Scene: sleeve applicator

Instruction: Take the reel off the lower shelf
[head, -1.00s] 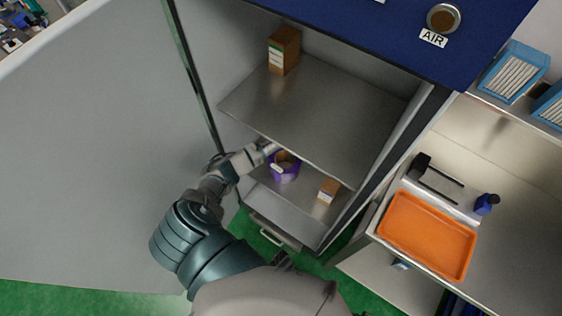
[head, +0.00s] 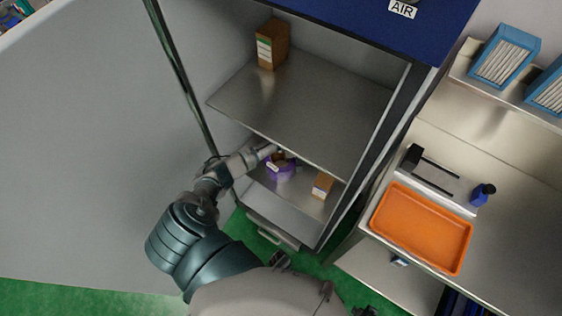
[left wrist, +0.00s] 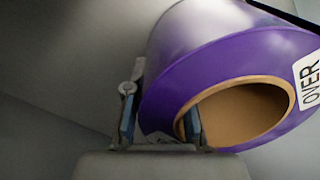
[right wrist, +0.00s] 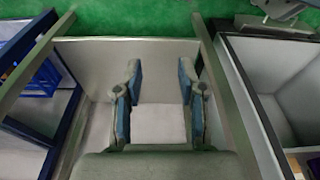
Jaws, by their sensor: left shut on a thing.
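The purple reel (head: 281,172) with a brown core is at the lower shelf (head: 292,198) of the cabinet, partly hidden under the upper shelf's front edge. In the left wrist view the reel (left wrist: 215,75) is large and close, with a white label on its face. My left gripper (head: 270,151) is shut on the reel's ring: in the left wrist view one finger (left wrist: 160,122) is in the core and the other is outside the rim. I cannot tell whether the reel touches the shelf. My right gripper (right wrist: 160,80) is open and empty, away from the cabinet.
A small carton (head: 323,184) stands right of the reel on the lower shelf. The upper shelf (head: 305,105) overhangs and holds a taller carton (head: 271,45). The open door (head: 90,150) is left of my arm. A bench with an orange tray (head: 422,227) stands at right.

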